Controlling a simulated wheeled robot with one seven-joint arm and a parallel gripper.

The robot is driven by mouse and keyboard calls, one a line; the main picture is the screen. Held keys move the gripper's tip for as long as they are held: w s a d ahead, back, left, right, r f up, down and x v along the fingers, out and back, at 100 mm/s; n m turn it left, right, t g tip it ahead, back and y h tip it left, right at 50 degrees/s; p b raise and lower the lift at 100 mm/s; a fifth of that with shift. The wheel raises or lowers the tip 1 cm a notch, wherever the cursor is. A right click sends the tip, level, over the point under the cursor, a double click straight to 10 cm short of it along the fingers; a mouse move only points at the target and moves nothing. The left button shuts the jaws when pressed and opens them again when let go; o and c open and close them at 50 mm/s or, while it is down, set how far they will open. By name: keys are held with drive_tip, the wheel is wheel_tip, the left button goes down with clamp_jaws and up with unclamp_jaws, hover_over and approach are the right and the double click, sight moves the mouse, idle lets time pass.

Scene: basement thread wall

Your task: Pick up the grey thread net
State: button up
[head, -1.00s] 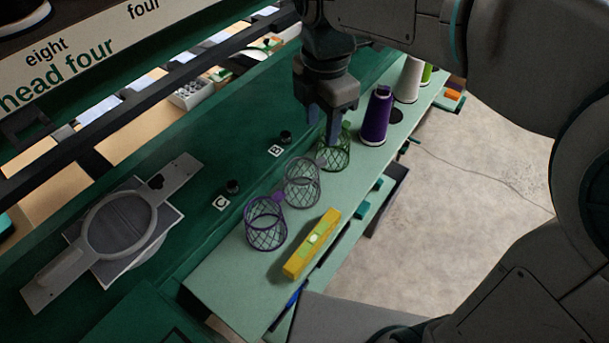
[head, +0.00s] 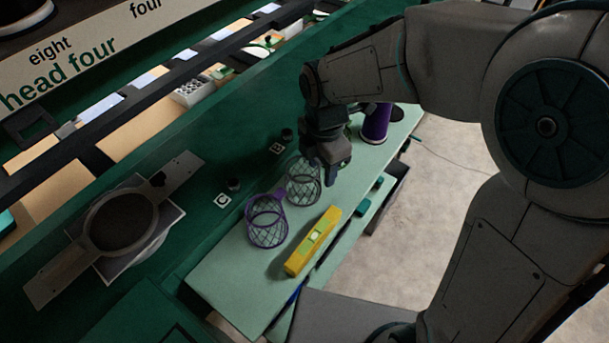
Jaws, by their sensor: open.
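The grey thread net (head: 303,184) is a mesh cylinder standing on the pale green shelf (head: 225,278), between the purple net and my gripper. My gripper (head: 328,178) is open and points down, just right of the grey net's upper rim and partly overlapping it in the head view. I cannot tell whether it touches the net. A purple net (head: 267,224) stands to the lower left, close to the grey one. The green net is hidden behind my gripper.
A yellow level (head: 312,242) lies on the shelf right of the nets. A purple thread cone (head: 376,124) stands farther back, partly behind my arm. Black knobs (head: 233,185) line the green panel at left. The shelf's near end is clear.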

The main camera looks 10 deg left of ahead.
clamp_jaws()
drive_tip(key=shift+r, duration=0.1)
wheel_tip(320, 180, up, 10)
drive_tip(key=shift+f, duration=0.1)
idle(0.4)
